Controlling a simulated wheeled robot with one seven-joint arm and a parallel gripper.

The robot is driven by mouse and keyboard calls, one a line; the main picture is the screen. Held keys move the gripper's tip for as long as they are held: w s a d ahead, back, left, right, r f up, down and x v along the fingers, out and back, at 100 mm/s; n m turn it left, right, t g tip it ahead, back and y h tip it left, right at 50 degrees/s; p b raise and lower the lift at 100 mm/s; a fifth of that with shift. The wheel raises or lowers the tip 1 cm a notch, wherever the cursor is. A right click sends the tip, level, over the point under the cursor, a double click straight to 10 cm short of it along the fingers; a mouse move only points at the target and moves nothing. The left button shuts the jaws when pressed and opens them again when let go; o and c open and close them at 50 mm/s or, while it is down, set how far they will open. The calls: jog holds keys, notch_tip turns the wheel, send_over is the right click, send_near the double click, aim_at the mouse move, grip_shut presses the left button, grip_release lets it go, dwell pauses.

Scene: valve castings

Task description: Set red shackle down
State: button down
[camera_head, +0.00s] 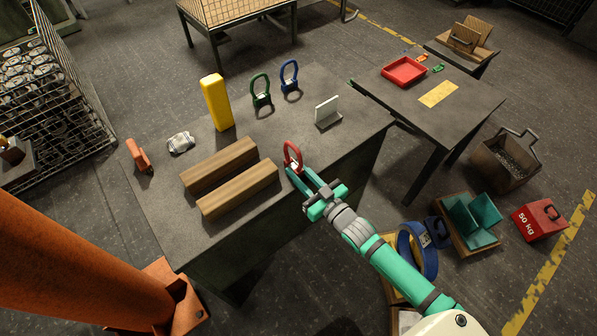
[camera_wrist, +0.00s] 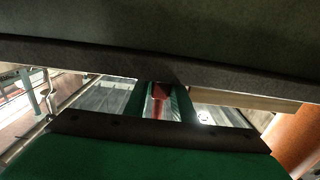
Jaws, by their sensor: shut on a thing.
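The red shackle (camera_head: 292,156) is at the tip of my gripper (camera_head: 300,174), near the right front part of the dark workbench (camera_head: 330,150). My gripper is shut on the shackle, which looks upright with its loop up. I cannot tell whether it touches the bench top. In the wrist view, a red part of the shackle (camera_wrist: 160,92) shows between the two green fingers of my gripper (camera_wrist: 162,100); the rest is hidden.
Two wooden beams (camera_head: 238,188) lie left of the shackle. A green shackle (camera_head: 261,91), a blue shackle (camera_head: 289,77), a yellow block (camera_head: 217,102) and a grey angle plate (camera_head: 327,112) stand farther back. Bare bench top lies between them and the red shackle.

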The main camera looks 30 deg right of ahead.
jog(key=shift+f, duration=0.15)
jog(key=c, duration=1.5)
grip_release()
